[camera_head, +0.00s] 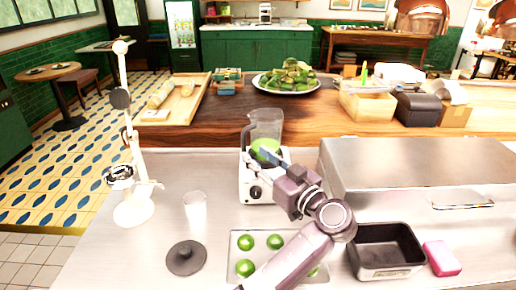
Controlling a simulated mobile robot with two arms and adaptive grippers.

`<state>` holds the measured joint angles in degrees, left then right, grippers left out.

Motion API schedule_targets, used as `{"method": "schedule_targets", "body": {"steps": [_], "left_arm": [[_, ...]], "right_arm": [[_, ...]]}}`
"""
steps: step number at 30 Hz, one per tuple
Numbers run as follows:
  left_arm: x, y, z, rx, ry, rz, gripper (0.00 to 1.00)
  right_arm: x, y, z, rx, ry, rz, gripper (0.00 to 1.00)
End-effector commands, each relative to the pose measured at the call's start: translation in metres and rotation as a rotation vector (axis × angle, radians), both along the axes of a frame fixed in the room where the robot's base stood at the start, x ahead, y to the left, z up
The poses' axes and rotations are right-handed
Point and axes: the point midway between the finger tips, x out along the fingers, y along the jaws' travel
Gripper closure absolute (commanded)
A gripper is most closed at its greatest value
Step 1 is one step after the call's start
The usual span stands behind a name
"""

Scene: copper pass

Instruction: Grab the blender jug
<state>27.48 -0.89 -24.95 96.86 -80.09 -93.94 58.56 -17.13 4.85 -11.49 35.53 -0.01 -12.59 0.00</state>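The clear blender jug (264,122) stands upright on its white blender base (252,190) at the middle of the steel counter. Something green shows in the jug's lower part. My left arm comes in from the bottom edge and bends back toward the blender. My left gripper (268,157) is in front of the jug's lower part and overlaps it in the picture. I cannot tell whether its fingers touch the jug or how far they are apart. The wrist hides part of the base's right side. My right gripper is not in view.
A tray (236,270) of green limes, a dark round lid (186,258) and a clear glass (195,212) are in front. A white lever press (134,205) stands left. A steel box (400,165), a dark pan (385,250) and a pink block (442,258) are right.

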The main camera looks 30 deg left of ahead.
Motion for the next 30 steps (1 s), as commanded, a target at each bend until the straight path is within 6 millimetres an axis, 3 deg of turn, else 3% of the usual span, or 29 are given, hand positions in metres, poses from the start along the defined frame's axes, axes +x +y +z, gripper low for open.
{"method": "schedule_targets", "body": {"steps": [18,26,30], "left_arm": [[0.028,0.066,0.001,0.003,0.002,0.002,0.69],[0.03,0.069,-0.002,0.0,0.001,0.0,0.69],[0.03,0.069,-0.002,0.0,0.001,0.0,0.81]], "right_arm": [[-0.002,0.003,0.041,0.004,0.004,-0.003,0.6],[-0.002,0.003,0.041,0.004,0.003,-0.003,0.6],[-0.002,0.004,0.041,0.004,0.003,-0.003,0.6]]}}
